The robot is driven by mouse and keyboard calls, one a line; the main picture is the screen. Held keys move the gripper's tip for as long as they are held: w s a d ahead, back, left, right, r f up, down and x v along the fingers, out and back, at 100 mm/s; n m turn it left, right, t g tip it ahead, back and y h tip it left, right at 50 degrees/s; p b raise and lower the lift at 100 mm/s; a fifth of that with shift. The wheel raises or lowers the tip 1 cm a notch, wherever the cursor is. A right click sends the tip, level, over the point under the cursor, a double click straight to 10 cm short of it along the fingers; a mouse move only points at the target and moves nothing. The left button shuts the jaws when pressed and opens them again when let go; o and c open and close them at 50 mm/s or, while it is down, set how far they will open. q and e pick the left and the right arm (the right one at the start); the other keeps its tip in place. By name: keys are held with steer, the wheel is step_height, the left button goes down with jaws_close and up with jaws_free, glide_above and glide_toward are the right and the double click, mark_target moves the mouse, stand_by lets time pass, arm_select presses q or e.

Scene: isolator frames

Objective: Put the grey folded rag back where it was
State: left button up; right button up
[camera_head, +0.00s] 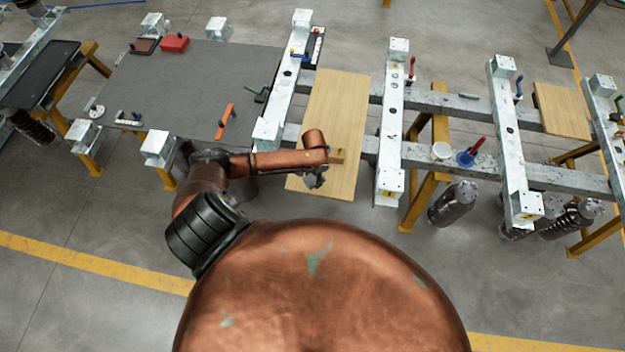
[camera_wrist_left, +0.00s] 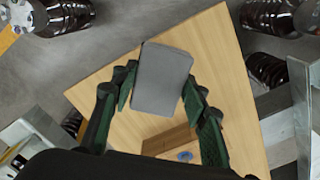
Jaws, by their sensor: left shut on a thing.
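The grey folded rag (camera_wrist_left: 162,80) is between the two fingers of my left gripper (camera_wrist_left: 158,88) in the left wrist view. The gripper is shut on it, with a finger along each side. In the head view my left gripper (camera_head: 315,179) is over the near end of a light wooden board (camera_head: 337,100); the rag is hard to make out there. The board also shows below the rag in the left wrist view (camera_wrist_left: 105,90). Whether the rag touches the board, I cannot tell. My right gripper is not in view.
A brown wooden block (camera_wrist_left: 172,139) lies on the board near the gripper. Metal crossbeams (camera_head: 391,130) flank the board. A grey tabletop (camera_head: 180,95) at left bears a red box (camera_head: 174,43) and an orange tool (camera_head: 225,121). A second wooden board (camera_head: 562,110) is at right.

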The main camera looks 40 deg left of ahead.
mark_target(313, 180)
arm_select(q)
steer(key=shift+w+a+f, duration=0.15)
steer(key=shift+a+f, duration=0.05)
steer(key=shift+w+a+f, duration=0.1)
steer(key=shift+a+f, duration=0.05)
steer(key=shift+f, duration=1.65)
steer(key=o, duration=1)
step_height(313, 180, up, 12)
steer(key=shift+w+r, duration=0.1)
